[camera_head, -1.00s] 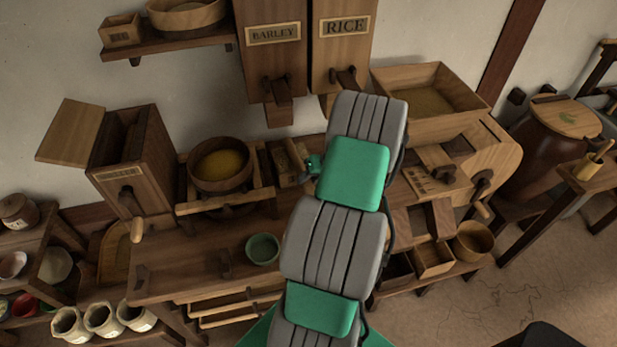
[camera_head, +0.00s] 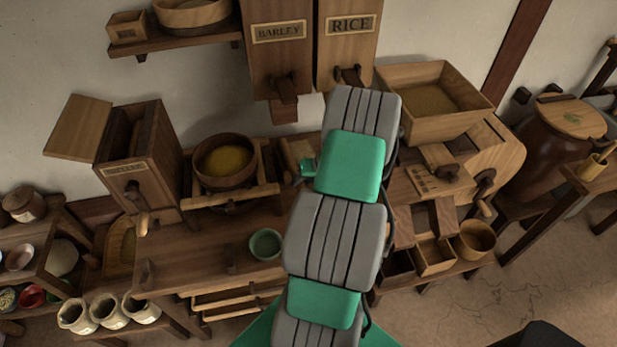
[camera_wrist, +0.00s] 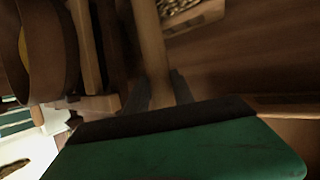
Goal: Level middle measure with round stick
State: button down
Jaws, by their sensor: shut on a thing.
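In the wrist view my gripper (camera_wrist: 158,88) is shut on a pale round stick (camera_wrist: 149,40), which runs up and out of the picture. A pale wooden box with grain (camera_wrist: 212,14) shows at the top, right of the stick. I cannot tell whether the stick touches it. A small box (camera_head: 298,152) on the bench is partly covered by my arm. I cannot tell which measure is the middle one.
A round wooden sieve (camera_head: 198,177) with yellow contents stands on a rack left of my arm. A green bowl (camera_head: 266,244) sits near the bench's front. BARLEY (camera_head: 279,65) and RICE (camera_head: 345,50) bins hang behind. A grain tray (camera_head: 435,129) and cranked wooden machine (camera_head: 490,165) stand right.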

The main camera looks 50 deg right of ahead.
jog(key=shift+w+a, duration=0.3)
jog(key=shift+a, duration=0.2)
jog(key=shift+d, duration=0.1)
jog(key=shift+s+d, duration=0.4)
jog(key=shift+d, duration=0.25)
jog(key=shift+s+d, duration=0.35)
jog(key=shift+d, duration=0.3)
jog(key=shift+s+d, duration=0.4)
jog(key=shift+d, duration=0.25)
jog(key=s+d, duration=0.1)
jog(key=d, duration=0.1)
jog(key=s+d, duration=0.1)
jog(key=d, duration=0.1)
jog(key=shift+s, duration=0.1)
